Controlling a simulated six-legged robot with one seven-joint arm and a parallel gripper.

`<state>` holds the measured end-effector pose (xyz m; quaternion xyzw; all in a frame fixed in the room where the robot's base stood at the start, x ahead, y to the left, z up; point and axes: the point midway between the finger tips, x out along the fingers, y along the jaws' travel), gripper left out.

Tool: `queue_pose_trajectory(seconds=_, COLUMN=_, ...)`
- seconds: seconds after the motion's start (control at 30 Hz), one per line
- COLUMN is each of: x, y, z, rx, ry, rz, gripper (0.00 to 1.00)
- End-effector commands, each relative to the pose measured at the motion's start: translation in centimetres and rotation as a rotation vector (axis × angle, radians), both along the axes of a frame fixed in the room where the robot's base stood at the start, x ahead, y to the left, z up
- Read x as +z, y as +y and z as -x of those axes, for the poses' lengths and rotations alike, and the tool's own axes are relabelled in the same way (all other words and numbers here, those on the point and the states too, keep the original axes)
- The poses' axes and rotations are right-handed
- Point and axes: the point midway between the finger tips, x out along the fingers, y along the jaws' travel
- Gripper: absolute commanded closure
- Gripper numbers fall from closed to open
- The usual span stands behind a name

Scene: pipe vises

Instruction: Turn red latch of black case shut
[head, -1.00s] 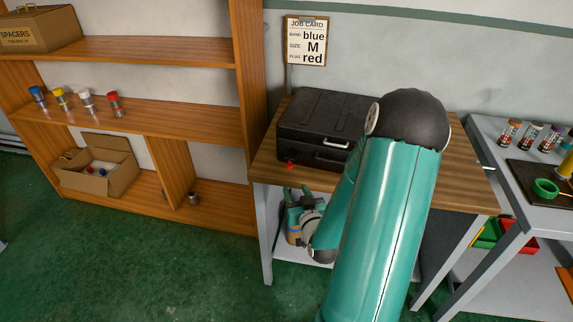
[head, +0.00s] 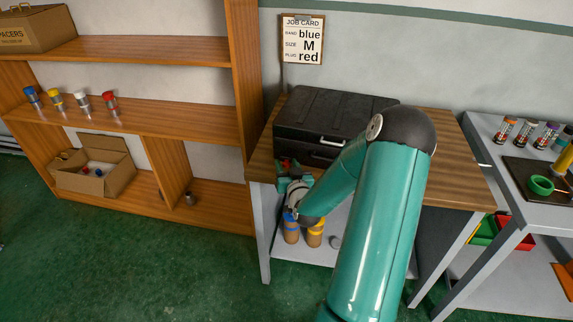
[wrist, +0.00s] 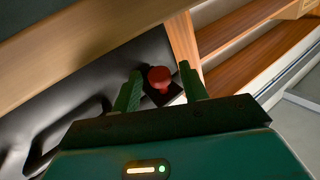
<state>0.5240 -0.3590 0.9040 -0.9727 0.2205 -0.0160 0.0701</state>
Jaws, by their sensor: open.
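The black case (head: 340,115) lies closed on the wooden bench top, its silver handle facing the front. The red latch (wrist: 158,77) is a small rounded knob at the left end of the case's front. In the wrist view it shows between the two green fingers of my gripper (wrist: 160,74), with a gap on each side. My gripper is open, and in the head view (head: 288,170) it is at the bench's front left edge, just before the case. There the gripper mostly hides the latch. The latch's exact angle cannot be told.
The wooden bench top (head: 455,180) is bare right of the case. A wooden shelf unit (head: 215,210) stands close on the left. A metal table (head: 485,150) with vials is on the right. A job card (head: 303,40) hangs behind.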

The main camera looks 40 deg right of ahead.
Motion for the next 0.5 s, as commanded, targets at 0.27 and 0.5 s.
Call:
queue_pose_trajectory(seconds=0.27, x=0.02, y=-0.39, z=-0.83, rx=0.0, ry=0.0, rz=0.0, gripper=0.57)
queue_pose_trajectory(seconds=0.5, x=0.02, y=-0.37, z=-0.8, rx=0.0, ry=0.0, rz=0.0, gripper=0.82)
